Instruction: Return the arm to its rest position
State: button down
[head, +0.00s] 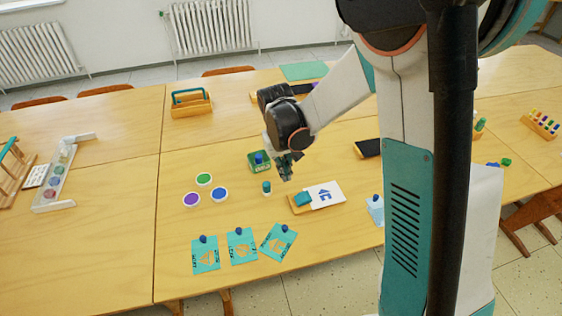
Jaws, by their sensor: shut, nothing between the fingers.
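My gripper (286,168) hangs over the middle of the wooden table, pointing down, at the end of my bent arm (335,95). It is shut, with nothing seen between its fingers. In the picture it is beside a small green box with a blue knob (259,161) and above a small teal-topped cylinder (267,188). I cannot tell how high above the table the fingertips are. Part of the table at the right is hidden behind my arm and column.
Purple, green and blue paint discs (204,179) lie left of my gripper. Three teal cards (242,246) lie near the front edge. A white card with a blue print (325,195) lies to the right. A wooden carrier (191,102) stands behind. The left table (110,200) has bare room.

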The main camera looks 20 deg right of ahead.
jog(key=s+d+r+t, duration=0.25)
jog(key=s+r, duration=0.55)
jog(key=r, duration=0.6)
jog(key=s+r+t+y, duration=0.1)
jog(key=s+r+t, duration=0.3)
jog(key=s, duration=0.8)
jog(key=shift+d+r+t, duration=0.3)
jog(key=shift+r+t, duration=0.05)
